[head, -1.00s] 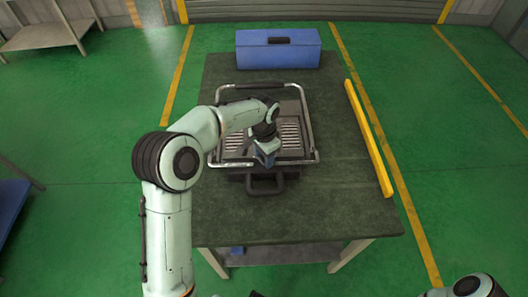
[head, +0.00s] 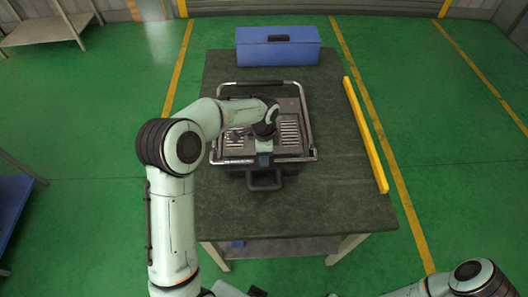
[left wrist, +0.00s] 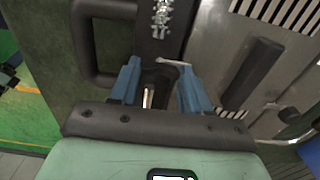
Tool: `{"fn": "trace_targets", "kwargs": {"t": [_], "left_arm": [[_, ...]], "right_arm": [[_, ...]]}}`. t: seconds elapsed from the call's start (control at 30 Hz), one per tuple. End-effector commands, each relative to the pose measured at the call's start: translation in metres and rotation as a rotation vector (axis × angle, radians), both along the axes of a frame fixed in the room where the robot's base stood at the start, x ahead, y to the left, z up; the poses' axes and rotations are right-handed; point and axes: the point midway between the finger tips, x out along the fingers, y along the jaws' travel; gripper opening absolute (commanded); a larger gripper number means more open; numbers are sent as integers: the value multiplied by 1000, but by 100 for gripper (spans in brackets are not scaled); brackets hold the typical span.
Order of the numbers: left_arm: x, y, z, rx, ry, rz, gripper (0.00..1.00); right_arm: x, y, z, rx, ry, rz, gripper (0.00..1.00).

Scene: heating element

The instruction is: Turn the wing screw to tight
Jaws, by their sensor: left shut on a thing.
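The heating unit (head: 290,131) sits on the middle of the bench, with slotted metal plates, a steel tube frame around it and a black handle at its front. My left gripper (head: 264,160) is over the unit's front edge, reaching down. In the left wrist view, its two blue fingers (left wrist: 158,88) are on either side of a small dark piece, which I take to be the wing screw (left wrist: 158,72). A short shiny shaft shows near it. The fingers hide part of the screw, so its tightness cannot be told. My right gripper is not in view.
The dark bench top (head: 300,212) is clear in front of the unit. A blue toolbox (head: 278,48) stands at the far end. A yellow bar (head: 366,135) lies along the right edge. The black handle (left wrist: 92,40) is close to the fingers.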

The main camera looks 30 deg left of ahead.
Motion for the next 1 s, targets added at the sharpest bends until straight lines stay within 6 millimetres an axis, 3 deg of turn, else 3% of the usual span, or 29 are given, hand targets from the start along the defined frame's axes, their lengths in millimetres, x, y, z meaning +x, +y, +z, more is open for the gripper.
{"fn": "trace_targets", "kwargs": {"t": [0.43, 0.47, 0.5, 0.53, 0.83, 1.0], "left_arm": [[0, 1, 0, 2, -1, -10, 16], [0, 1, 0, 2, -1, -10, 56], [0, 1, 0, 2, -1, -10, 69], [0, 1, 0, 2, -1, -9, 72], [0, 0, 2, 1, -2, -8, 72], [1, 1, 20, 2, -5, -8, 72]], "right_arm": [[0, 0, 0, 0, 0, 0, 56], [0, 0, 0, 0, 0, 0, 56], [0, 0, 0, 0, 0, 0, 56], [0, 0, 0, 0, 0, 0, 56], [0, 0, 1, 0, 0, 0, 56], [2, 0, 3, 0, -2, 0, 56]]}}
